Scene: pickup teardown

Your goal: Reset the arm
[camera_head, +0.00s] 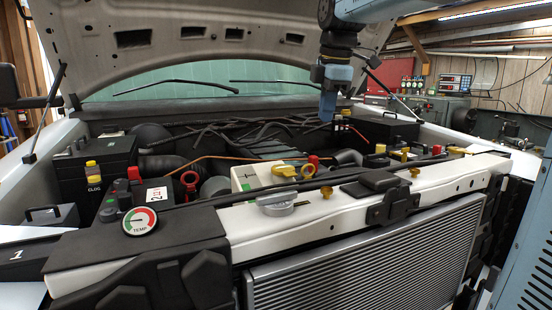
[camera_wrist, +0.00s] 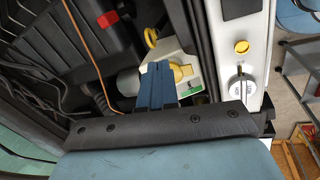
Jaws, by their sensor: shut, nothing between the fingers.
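My gripper (camera_head: 327,106) hangs from my blue arm over the engine bay, pointing down, in the head view. Its blue fingers are together with nothing between them in the wrist view (camera_wrist: 157,88). In the wrist view the fingertips overlap the cream reservoir with the yellow cap (camera_wrist: 181,72) below, apparently from above; I cannot tell the exact gap. In the head view this cream reservoir (camera_head: 247,176) stands behind the front crossmember, with a yellow handle (camera_head: 285,171) on it. My gripper is clear of it there.
The raised hood (camera_head: 200,40) is above and behind the bay. The white front crossmember (camera_head: 350,205) carries a grey cap (camera_head: 277,203) and a black latch (camera_head: 378,184). A black box (camera_head: 98,165) and a temperature gauge (camera_head: 140,221) are at left. An orange cable (camera_head: 205,158) crosses the bay.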

